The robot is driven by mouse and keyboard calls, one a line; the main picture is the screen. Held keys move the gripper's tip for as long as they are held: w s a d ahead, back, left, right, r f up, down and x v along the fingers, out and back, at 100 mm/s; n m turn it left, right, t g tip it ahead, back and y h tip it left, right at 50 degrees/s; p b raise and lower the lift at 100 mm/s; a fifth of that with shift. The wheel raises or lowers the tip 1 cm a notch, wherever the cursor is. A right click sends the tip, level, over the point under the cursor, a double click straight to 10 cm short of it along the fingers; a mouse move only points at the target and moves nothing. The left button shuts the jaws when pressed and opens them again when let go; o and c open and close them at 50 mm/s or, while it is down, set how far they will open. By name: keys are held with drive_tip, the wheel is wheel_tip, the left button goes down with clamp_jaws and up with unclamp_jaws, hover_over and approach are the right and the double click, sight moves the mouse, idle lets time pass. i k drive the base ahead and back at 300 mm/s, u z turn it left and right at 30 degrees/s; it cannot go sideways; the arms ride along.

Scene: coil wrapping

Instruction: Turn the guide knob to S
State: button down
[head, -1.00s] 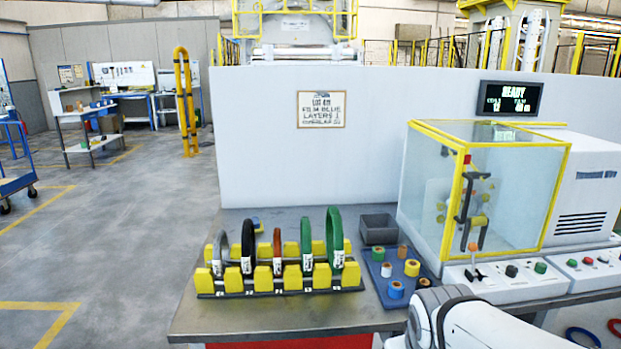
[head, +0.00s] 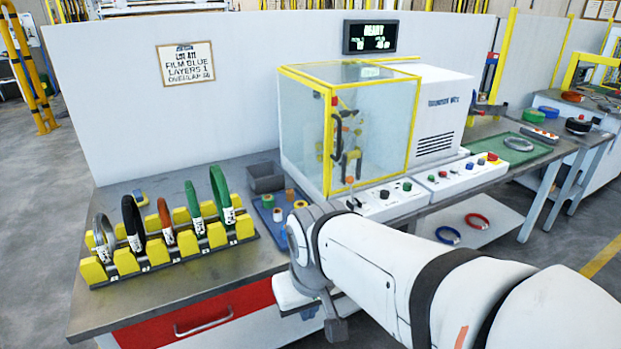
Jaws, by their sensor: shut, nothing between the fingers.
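The wrapping machine (head: 315,140) has a clear cabin with yellow edges. Below it are a front control panel (head: 374,208) with a black lever, a black knob (head: 384,194) and a green button (head: 407,187), and a second panel (head: 455,180) with several coloured and dark controls. I cannot tell which control is the guide knob; the letters are too small to read. My gripper (head: 335,328) is low in front of the bench edge, left of and below the panels and apart from them. It is shut and empty, partly hidden by my arm.
A yellow rack (head: 183,252) with several coils stands on the bench at left. Film rolls (head: 277,214) and a grey bin (head: 265,178) sit between rack and machine. A sign (head: 187,62) reads film blue, layers 1. The display (head: 370,37) reads READY. Two rings lie on a lower shelf.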

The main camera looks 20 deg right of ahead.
sight(384, 193)
drive_tip(key=u, duration=2.4)
drive_tip(key=k, duration=1.3)
drive_tip(key=z, duration=2.2)
drive_tip(key=i, duration=0.75)
drive_tip(key=z, duration=0.05)
